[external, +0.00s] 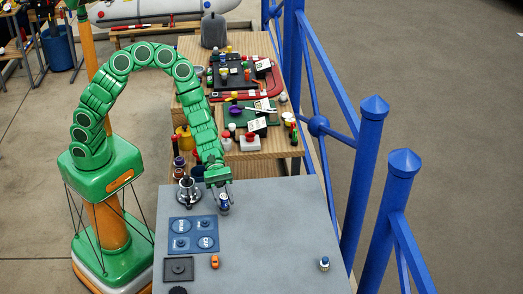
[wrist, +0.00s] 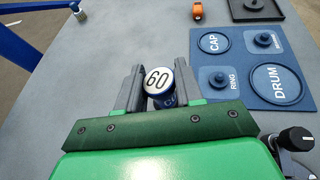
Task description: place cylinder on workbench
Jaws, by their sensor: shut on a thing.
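In the external view the blue cylinder (external: 224,204) hangs upright below the green arm, over the back part of the grey workbench (external: 280,225). I cannot tell whether its bottom touches the bench. The lower part of the cylinder is hidden in the wrist view.
A blue labelled mat (external: 193,235) lies left of the gripper, with a metal holder (external: 188,191) behind it. A black tray (external: 178,269), an orange piece (external: 214,262) and a blue-and-white piece (external: 324,264) are farther forward. The bench's right-middle is clear; blue railings (external: 365,180) stand beyond its right edge.

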